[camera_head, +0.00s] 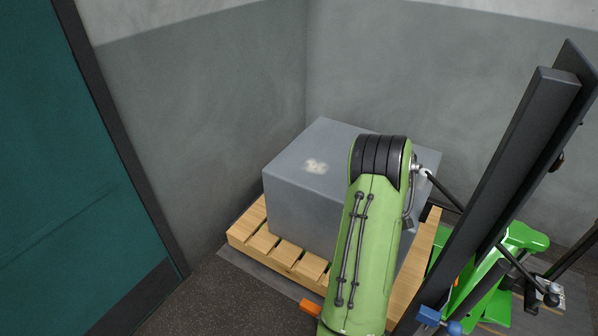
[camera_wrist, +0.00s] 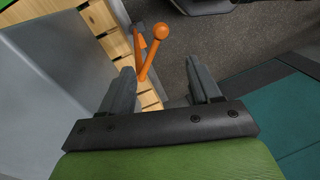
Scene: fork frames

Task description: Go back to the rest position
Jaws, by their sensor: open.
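My gripper (camera_wrist: 160,66) shows in the wrist view with its two dark fingers apart and nothing held between them. An orange lever with a ball end (camera_wrist: 161,31) stands past the fingertips, in line with the gap between them. I cannot tell whether a finger touches it. In the head view my green arm (camera_head: 368,250) reaches up in front of a grey box, and my gripper is not visible there.
The grey box (camera_head: 300,180) sits on a wooden pallet (camera_head: 262,244) in a corner of grey walls (camera_head: 200,120). A teal door-like panel (camera_head: 70,180) is at left. A dark post (camera_head: 510,170) and green machinery (camera_head: 480,290) stand at right. Dark floor (camera_head: 215,300) shows front left.

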